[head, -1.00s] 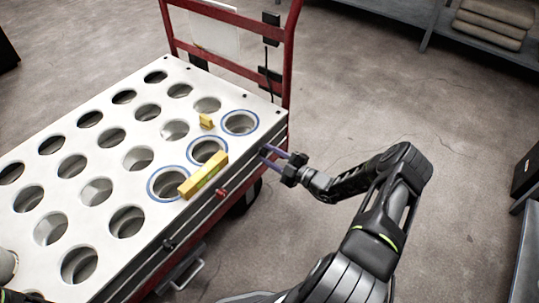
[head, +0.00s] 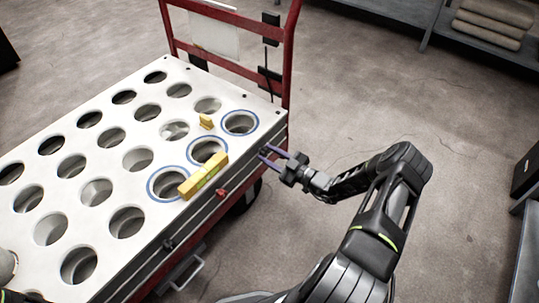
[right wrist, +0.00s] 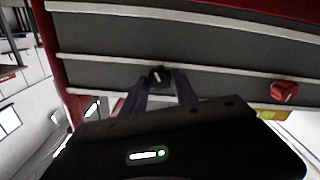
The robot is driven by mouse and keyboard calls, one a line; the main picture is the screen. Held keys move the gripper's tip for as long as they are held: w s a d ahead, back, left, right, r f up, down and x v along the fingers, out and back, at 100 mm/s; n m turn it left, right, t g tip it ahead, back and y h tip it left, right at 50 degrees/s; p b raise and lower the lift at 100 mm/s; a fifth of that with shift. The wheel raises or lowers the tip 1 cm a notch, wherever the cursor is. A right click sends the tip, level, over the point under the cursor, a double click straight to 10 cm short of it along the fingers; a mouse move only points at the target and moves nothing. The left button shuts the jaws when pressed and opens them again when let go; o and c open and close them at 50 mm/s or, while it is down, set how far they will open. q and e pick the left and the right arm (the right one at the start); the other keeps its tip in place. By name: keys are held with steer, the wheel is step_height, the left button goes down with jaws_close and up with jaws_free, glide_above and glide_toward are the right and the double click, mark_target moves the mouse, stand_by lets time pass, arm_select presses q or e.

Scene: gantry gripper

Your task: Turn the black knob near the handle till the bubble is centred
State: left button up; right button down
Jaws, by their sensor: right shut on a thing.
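A white plate (head: 75,100) with rows of round holes lies on a red cart. A yellow spirit level (head: 188,189) lies on it near its right edge; its bubble is too small to read. My right gripper (head: 270,157) is at the plate's side edge, near the cart's red handle (head: 290,60). In the right wrist view its purple fingers are shut on a black knob (right wrist: 158,74) on the cart's side. The fingers hide this knob in the head view. My left gripper is out of view.
A red knob (head: 221,193) and another black knob (head: 168,243) sit further along the same side. A small yellow block (head: 206,121) stands on the plate. A shelf (head: 400,12) is at the back right. The floor between is clear.

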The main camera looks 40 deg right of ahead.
steer(key=shift+f, duration=0.1)
steer(key=c, duration=1)
jaws_free()
steer(key=shift+o, duration=0.2)
steer(key=p+v, duration=0.1)
steer(key=v, duration=0.6)
steer(key=shift+s+p, duration=0.4)
steer(key=shift+d, duration=0.1)
